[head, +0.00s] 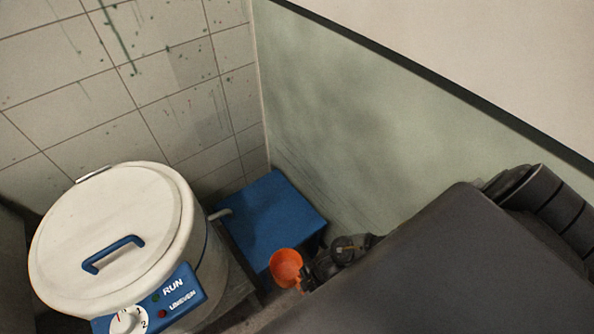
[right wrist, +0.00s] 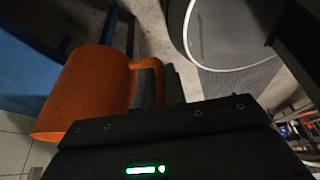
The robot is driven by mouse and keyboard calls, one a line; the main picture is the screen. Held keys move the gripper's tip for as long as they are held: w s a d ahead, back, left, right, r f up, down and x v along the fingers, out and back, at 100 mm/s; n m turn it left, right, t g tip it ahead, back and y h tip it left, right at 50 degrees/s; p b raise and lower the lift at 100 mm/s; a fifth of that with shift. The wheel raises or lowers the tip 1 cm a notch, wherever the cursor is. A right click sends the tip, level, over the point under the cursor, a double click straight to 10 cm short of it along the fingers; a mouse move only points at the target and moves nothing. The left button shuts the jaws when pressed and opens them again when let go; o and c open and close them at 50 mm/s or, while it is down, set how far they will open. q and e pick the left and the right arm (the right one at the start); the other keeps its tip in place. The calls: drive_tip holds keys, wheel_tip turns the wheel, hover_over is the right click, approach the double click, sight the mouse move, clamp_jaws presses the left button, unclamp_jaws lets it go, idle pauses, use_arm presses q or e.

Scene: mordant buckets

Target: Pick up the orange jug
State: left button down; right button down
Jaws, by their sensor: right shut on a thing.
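The orange jug (head: 286,267) shows in the head view beside the front edge of a blue stool-like surface, with its open top facing up toward the camera. In the right wrist view the orange jug (right wrist: 88,92) lies across the left half, with its handle at the fingers. My right gripper (head: 306,278) is shut on the jug at its handle side; its fingers (right wrist: 160,85) also show in the right wrist view. My own dark arm hides part of the area to the right of the jug. My left gripper is not in view.
A large white lidded pot (head: 120,235) with a blue handle and a blue RUN panel (head: 165,300) stands at the left. The blue surface (head: 265,215) looks bare. Tiled and green walls close off the back and right.

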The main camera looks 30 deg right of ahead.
drive_tip(key=shift+s+d+p, duration=0.25)
drive_tip(key=shift+s+p, duration=0.05)
drive_tip(key=shift+s, duration=1.05)
drive_tip(key=shift+s+d+p, duration=0.2)
drive_tip(key=shift+s+p, duration=0.05)
drive_tip(key=shift+s, duration=1.1)
